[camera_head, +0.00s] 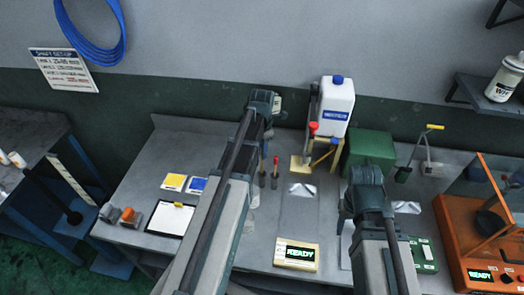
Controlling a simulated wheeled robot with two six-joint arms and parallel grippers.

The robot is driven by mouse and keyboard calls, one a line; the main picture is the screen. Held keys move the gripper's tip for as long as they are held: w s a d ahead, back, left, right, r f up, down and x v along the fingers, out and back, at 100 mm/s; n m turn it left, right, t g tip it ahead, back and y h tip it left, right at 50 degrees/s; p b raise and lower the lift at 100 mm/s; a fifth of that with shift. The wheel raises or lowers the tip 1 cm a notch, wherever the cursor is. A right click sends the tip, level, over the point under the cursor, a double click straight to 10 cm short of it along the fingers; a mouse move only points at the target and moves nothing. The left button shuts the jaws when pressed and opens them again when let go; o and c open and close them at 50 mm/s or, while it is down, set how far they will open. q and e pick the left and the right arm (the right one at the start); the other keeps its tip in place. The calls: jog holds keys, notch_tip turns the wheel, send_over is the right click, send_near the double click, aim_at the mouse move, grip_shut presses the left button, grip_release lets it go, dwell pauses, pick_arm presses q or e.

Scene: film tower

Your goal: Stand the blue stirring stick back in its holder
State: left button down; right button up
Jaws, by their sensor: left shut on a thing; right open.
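My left gripper (267,132) is shut, over the back middle of the bench, and partly hidden by its own wrist. A thin dark stick (262,179) shows just below it; I take it for the blue stirring stick, but its blue part is not clear. A red-topped stick (275,170) stands close to its right. The holder is hard to make out; my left arm covers part of that area. My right gripper is open, to the right near the green box, its fingers mostly hidden beneath my wrist.
A READY display (297,254), a clipboard (170,219) and an orange machine (490,235) surround the bench's work area.

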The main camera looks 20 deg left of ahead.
aim_at(262, 162)
pick_arm(q)
jog(key=shift+f+b, duration=2.9)
jog(key=shift+f, duration=0.25)
jog(key=c, duration=0.8)
grip_release()
jog(key=shift+o, duration=0.2)
jog(key=shift+r, duration=0.1)
notch_tip(262, 162, up, 14)
jog(key=p, duration=1.4)
jog(key=shift+f, duration=0.2)
